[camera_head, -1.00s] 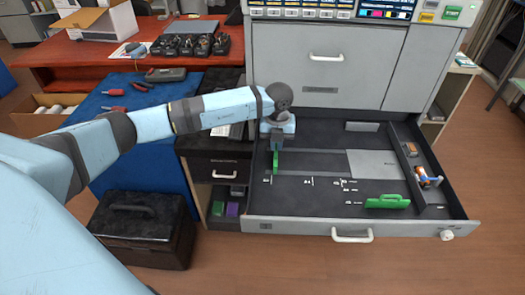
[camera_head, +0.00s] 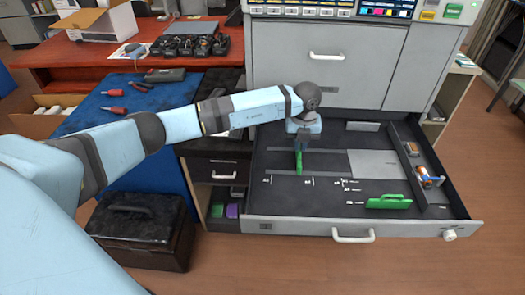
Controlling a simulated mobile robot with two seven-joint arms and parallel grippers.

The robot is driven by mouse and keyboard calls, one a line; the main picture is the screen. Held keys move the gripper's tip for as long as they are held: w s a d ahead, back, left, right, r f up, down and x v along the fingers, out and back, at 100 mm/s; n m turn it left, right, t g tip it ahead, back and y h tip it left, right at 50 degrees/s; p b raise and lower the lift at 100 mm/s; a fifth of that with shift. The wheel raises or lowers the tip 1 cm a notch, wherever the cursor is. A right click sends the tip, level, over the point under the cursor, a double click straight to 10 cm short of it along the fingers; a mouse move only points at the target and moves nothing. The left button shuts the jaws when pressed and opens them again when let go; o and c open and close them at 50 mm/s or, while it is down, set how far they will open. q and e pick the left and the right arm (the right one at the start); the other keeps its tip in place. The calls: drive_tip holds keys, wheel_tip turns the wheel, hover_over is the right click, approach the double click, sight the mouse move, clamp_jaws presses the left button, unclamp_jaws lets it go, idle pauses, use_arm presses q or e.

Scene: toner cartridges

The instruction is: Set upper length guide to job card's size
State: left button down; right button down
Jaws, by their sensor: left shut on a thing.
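An open drawer (camera_head: 330,219) of the printer holds a green upright length guide (camera_head: 299,162) on a dark floor with white size marks (camera_head: 309,181). My left gripper (camera_head: 300,146) points down and is shut on the top of this guide. The guide stands near the second white mark from the left; the exact letters are too small to read. A second green guide (camera_head: 388,202) lies along the front right of the drawer. The job card cannot be made out. My right gripper is not in view.
A grey plate (camera_head: 375,164) lies in the drawer, right of the held guide. A divider (camera_head: 405,160) separates a right compartment with small orange-ended parts (camera_head: 428,178). A black case (camera_head: 140,228) stands on the floor at left, beside a blue-covered table (camera_head: 95,110).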

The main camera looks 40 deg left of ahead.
use_arm(q)
drive_tip(key=shift+w+d+b, duration=0.25)
drive_tip(key=shift+w+d, duration=0.35)
drive_tip(key=shift+d, duration=0.35)
drive_tip(key=shift+w+d+b, duration=0.25)
drive_tip(key=shift+w+d, duration=0.3)
drive_tip(key=shift+d, duration=0.35)
drive_tip(key=shift+w+d+b, duration=0.4)
drive_tip(key=shift+w+d, duration=0.25)
drive_tip(key=shift+d, duration=0.4)
drive_tip(key=shift+w+d+b, duration=0.4)
drive_tip(key=shift+w+d, duration=0.25)
drive_tip(key=shift+d, duration=0.45)
drive_tip(key=shift+w+d+b, duration=0.4)
drive_tip(key=shift+w+d, duration=0.25)
drive_tip(key=shift+d, duration=0.4)
drive_tip(key=c, duration=1.7)
unclamp_jaws()
drive_tip(key=shift+w+d, duration=0.1)
drive_tip(key=shift+d, duration=0.05)
drive_tip(key=o, duration=0.3)
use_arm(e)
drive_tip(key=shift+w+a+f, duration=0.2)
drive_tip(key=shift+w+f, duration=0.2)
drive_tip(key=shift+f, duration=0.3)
use_arm(q)
drive_tip(key=shift+o, duration=0.2)
